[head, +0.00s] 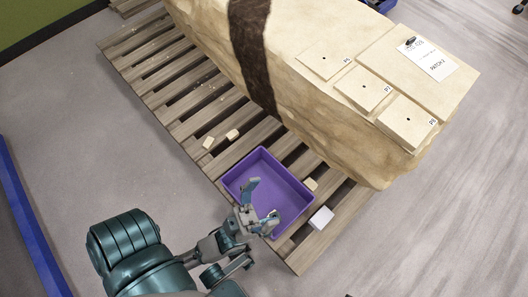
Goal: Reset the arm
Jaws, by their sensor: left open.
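My left arm (128,252) comes in from the lower left. My left gripper (262,205) is open, with its fingers spread over the near left part of a purple bin (292,172). I see nothing between the fingers. The part of the bin behind the gripper is hidden; the floor of the bin that shows looks empty. My right gripper is not in the head view.
The bin stands on a wooden pallet (150,62) beside a large pale block (215,30) with a dark band (250,50). Small pale pieces (232,134) and a white block (321,218) lie on the pallet. Grey floor (100,140) is clear at left.

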